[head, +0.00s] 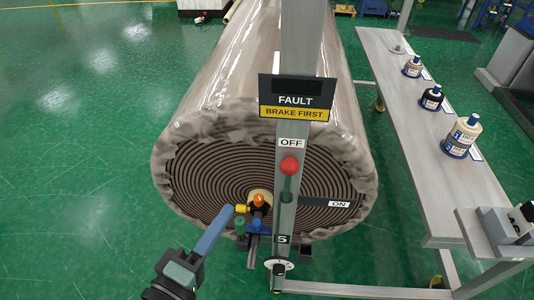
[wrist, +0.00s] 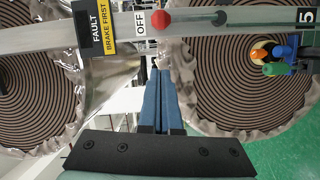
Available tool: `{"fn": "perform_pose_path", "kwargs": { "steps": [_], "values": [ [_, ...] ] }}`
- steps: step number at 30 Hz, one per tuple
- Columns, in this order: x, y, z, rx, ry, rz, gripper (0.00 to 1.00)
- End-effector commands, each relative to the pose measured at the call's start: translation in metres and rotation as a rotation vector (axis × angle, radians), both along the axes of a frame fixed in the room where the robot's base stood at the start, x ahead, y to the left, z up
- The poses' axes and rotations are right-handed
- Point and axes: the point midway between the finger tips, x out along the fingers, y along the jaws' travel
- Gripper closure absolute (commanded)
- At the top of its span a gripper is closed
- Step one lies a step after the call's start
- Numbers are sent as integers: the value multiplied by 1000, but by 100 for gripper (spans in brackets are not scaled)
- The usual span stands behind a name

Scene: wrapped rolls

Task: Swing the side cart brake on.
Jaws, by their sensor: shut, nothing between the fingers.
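The brake lever's red knob (head: 289,166) stands upright above its pivot on a grey post (head: 283,225), pointing at the OFF label (head: 291,143). The ON label (head: 338,204) is to the right, on a dark arm. In the wrist view the red knob (wrist: 161,19) lies beside the OFF label (wrist: 140,22), with the rod running right. My gripper (head: 229,210) has long blue fingers, left of the post and below the knob, apart from the lever. In the wrist view the fingers (wrist: 160,72) are together and empty, pointing at the post. The ON label is not visible there.
A large wrapped roll (head: 180,150) fills the space behind the post. Coloured knobs, including an orange one (head: 259,200), sit near its core. A FAULT, BRAKE FIRST sign (head: 296,98) is on the post. A bench (head: 410,140) with bottles stands right. Green floor is clear at left.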

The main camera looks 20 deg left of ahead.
Motion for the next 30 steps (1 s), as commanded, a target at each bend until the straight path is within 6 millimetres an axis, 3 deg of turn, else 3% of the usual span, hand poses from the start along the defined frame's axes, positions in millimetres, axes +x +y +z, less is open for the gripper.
{"fn": "perform_pose_path", "kwargs": {
  "steps": [5,17,23,30],
  "values": [
    [21,-1,2,-3,-2,-3,100],
    [103,-5,-1,0,-2,-4,100],
    [119,-27,-7,0,0,-4,100],
    [126,-33,-11,2,-1,0,100]
  ]
}}
